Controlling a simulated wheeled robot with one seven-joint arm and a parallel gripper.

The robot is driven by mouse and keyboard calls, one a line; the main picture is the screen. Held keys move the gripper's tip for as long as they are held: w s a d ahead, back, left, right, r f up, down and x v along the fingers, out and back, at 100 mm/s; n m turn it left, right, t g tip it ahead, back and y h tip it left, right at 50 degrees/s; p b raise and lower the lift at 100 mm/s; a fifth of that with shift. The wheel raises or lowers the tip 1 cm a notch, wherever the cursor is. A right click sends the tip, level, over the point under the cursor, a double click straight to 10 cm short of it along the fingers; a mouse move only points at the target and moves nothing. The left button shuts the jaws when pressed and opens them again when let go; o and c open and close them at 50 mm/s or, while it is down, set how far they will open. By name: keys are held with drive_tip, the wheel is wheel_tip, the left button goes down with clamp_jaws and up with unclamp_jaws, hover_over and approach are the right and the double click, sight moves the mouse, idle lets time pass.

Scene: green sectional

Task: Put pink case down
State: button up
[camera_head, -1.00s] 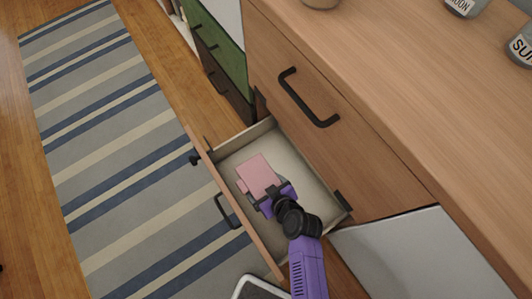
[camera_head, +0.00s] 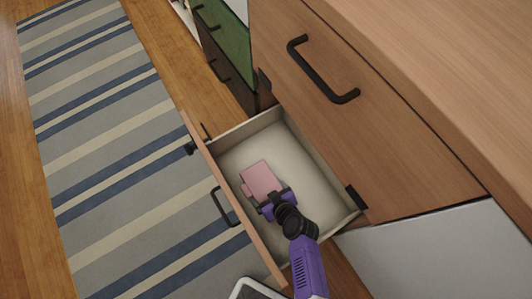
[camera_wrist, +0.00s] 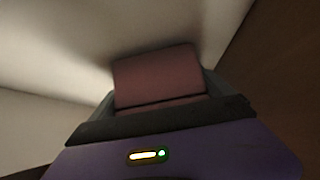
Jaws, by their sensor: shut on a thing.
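The pink case (camera_head: 261,181) is in my gripper (camera_head: 268,201), over the inside of an open drawer (camera_head: 304,163). My gripper is shut on the near end of the case. In the wrist view the pink case (camera_wrist: 158,78) sticks out ahead of the jaws, with a shadow beside it on the pale drawer surface. I cannot tell whether the case touches the drawer floor. The jaw tips are partly hidden by the case and the wrist.
The drawer front with a black handle (camera_head: 224,207) stands out over the striped rug (camera_head: 100,150). A closed wooden drawer (camera_head: 350,130) with a black handle is above to the right. The drawer floor around the case looks empty.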

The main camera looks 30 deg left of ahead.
drive_tip(key=shift+r, duration=0.1)
drive_tip(key=o, duration=1.3)
drive_tip(key=shift+s+d+r+p, duration=0.1)
drive_tip(key=shift+s+r+p, duration=0.05)
drive_tip(key=shift+r+p, duration=0.2)
drive_tip(key=shift+p+v, duration=2.7)
drive_tip(key=shift+v, duration=2.95)
drive_tip(key=shift+d+f, duration=0.1)
